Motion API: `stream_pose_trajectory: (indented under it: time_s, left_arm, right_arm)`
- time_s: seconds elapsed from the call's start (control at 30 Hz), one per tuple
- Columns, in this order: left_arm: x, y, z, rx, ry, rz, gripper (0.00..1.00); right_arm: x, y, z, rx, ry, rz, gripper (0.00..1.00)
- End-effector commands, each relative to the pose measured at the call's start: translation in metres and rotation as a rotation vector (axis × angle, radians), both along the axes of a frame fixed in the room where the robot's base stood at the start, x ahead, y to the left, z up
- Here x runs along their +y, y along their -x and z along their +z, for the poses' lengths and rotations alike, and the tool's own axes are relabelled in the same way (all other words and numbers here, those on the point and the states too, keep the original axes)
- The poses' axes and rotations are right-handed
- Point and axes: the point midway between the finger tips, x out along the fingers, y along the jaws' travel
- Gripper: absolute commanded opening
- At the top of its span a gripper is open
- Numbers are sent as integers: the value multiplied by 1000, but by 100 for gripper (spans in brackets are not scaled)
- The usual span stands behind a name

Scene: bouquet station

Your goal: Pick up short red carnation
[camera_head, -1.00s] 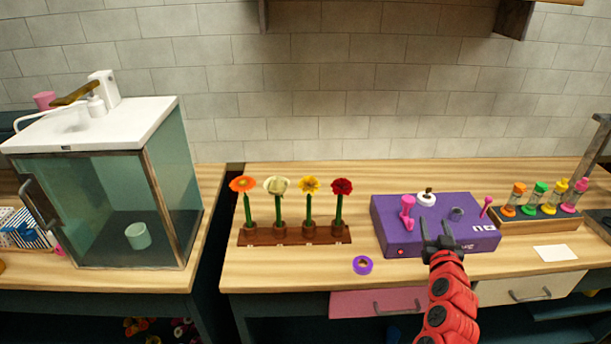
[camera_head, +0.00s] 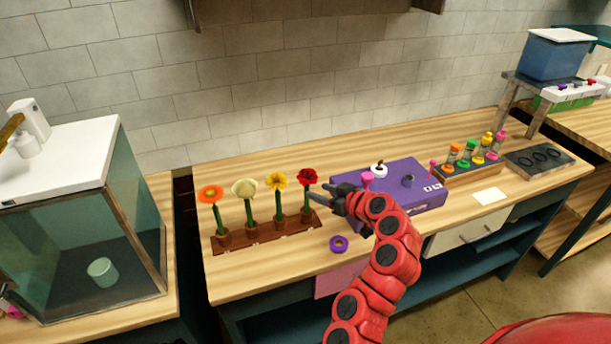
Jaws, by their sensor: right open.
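The short red carnation (camera_head: 307,177) stands upright at the right end of a brown wooden holder (camera_head: 262,236), its green stem set in a cup. An orange flower (camera_head: 210,194), a cream flower (camera_head: 244,188) and a yellow flower (camera_head: 276,181) stand to its left in the same holder. My right gripper (camera_head: 314,197) is open, with its fingers pointing left close beside the red carnation's stem. I cannot tell whether a finger touches the stem or passes in front of it. My left gripper is out of view.
A purple box (camera_head: 425,191) with pink knobs stands right of the holder, partly behind my right arm. A purple tape roll (camera_head: 339,244) lies in front. A glass-sided cabinet (camera_head: 75,215) stands at the left. A rack of colored bottles (camera_head: 470,168) is farther right.

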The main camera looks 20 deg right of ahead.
Motion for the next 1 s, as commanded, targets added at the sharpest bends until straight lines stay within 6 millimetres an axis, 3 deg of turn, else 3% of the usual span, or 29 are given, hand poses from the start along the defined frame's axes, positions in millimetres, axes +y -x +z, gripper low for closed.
stream_pose_trajectory:
  time_s: [0.3, 0.63, 1.0]
  left_arm:
    - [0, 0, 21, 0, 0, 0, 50]
    - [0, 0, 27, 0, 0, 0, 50]
    - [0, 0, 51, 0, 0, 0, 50]
  right_arm:
    - [13, -36, -13, -1, 0, -1, 54]
    - [17, -49, -20, -1, 0, -2, 54]
    - [25, -74, -33, 1, 0, -1, 54]
